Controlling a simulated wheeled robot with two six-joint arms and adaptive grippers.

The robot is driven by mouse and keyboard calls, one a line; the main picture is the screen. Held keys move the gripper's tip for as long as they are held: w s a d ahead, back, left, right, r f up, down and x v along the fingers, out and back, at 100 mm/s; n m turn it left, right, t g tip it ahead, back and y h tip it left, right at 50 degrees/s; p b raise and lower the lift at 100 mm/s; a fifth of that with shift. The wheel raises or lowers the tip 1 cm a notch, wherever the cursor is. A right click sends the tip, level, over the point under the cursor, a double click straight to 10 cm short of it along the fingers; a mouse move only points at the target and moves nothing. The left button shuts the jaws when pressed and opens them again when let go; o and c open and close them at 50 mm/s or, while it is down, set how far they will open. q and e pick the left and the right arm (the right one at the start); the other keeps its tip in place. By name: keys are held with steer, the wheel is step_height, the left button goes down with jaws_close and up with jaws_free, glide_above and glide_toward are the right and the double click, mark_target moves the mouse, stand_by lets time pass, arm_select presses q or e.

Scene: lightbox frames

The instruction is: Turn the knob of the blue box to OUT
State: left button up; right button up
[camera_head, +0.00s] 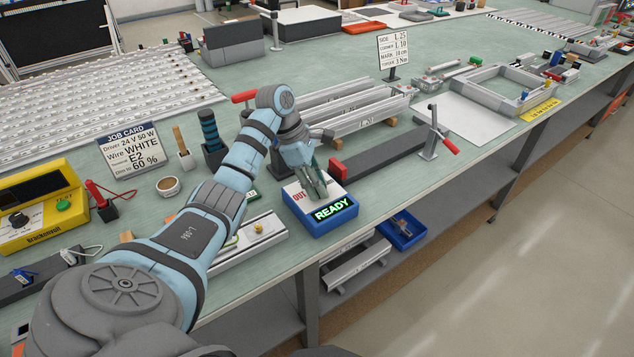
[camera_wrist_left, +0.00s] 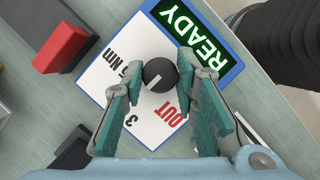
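The blue box (camera_head: 322,229) stands near the table's front edge, with a white top panel and a green READY display (camera_head: 331,210). In the left wrist view, its round dark knob (camera_wrist_left: 160,74) carries a white pointer line aimed down-left, toward the printed 3. The red OUT label (camera_wrist_left: 174,134) lies below the knob, slightly right. My left gripper (camera_head: 316,184) is over the box, its fingers open on either side of the knob. A small gap shows at the left finger; I cannot tell whether the right finger touches. My right gripper is not in view.
A dark bar (camera_head: 385,158) with a red end block (camera_head: 338,171) lies just behind the box. Silver rails (camera_head: 360,108) lie further back. A job card (camera_head: 132,152) and a yellow instrument (camera_head: 42,210) stand left. Bare table shows right of the box.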

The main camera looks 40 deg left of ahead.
arm_select(q)
jaws_close()
steer(key=shift+n, duration=0.3)
steer(key=n+t+y+p, duration=0.1)
steer(key=n+p, duration=0.1)
steer(key=n, duration=0.1)
steer(key=shift+r, duration=0.2)
steer(key=n+t+y+p, duration=0.1)
steer(key=n+p, duration=0.1)
steer(key=n, duration=0.1)
steer(key=shift+d+n, duration=0.1)
steer(key=shift+n, duration=0.2)
steer(key=shift+n+y+p, duration=0.6)
steer(key=shift+n+p, duration=0.1)
steer(key=shift+n, duration=0.8)
steer(key=shift+f, duration=0.1)
steer(key=o, duration=0.8)
jaws_free()
steer(key=shift+s, duration=0.1)
